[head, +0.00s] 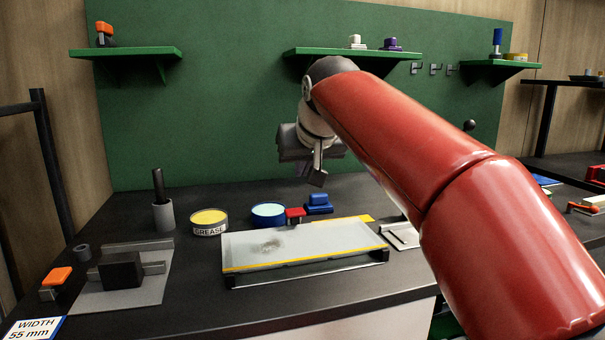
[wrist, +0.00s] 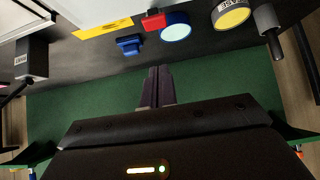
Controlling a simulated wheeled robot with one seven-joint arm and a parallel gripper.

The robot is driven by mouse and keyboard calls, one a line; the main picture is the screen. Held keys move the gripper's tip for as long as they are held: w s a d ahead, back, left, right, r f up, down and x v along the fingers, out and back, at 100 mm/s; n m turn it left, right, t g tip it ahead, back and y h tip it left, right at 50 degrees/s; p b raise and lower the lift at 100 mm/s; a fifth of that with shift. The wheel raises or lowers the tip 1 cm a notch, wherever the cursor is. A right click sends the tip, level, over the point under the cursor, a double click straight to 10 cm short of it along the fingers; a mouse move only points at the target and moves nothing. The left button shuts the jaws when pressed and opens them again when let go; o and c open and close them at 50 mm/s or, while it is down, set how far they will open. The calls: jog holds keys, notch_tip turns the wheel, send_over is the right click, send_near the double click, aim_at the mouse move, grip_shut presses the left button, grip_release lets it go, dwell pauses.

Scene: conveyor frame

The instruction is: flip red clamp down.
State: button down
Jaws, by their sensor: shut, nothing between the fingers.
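A small red clamp (head: 295,213) sits at the back edge of the conveyor frame (head: 300,262), a pale flat bed with yellow edge strips. In the wrist view the red clamp (wrist: 153,20) is near the top, beside a blue clamp-like block (wrist: 129,45). I cannot tell clearly whether the red clamp is up or down. My gripper (head: 318,180) is in the air above and behind the bed, apart from the red clamp. In the wrist view its dark fingers (wrist: 157,82) are together and hold nothing.
The blue block (head: 318,204) and a light-blue-topped can (head: 268,214) stand close behind the bed. A grease can (head: 209,222) and a grey cup with a dark rod (head: 163,214) are to the left. Green shelves (head: 350,55) hang on the back wall.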

send_over(296, 215)
notch_tip(296, 215, down, 6)
jog(key=r, duration=0.1)
notch_tip(296, 215, down, 3)
jog(key=shift+s+d+b, duration=0.1)
jog(key=shift+b, duration=0.25)
jog(key=shift+f, duration=0.65)
jog(key=shift+f, duration=0.1)
jog(key=shift+s+f+b, duration=0.1)
jog(key=shift+f+b, duration=0.6)
jog(key=shift+f, duration=0.55)
jog(key=s+d+r+p, duration=0.1)
jog(key=s+r, duration=0.2)
jog(key=r, duration=0.3)
jog(key=s+d+r+p, duration=0.1)
jog(key=s+r, duration=0.2)
jog(key=r, duration=0.3)
jog(key=shift+s+r+p, duration=0.35)
jog(key=shift+r, duration=0.05)
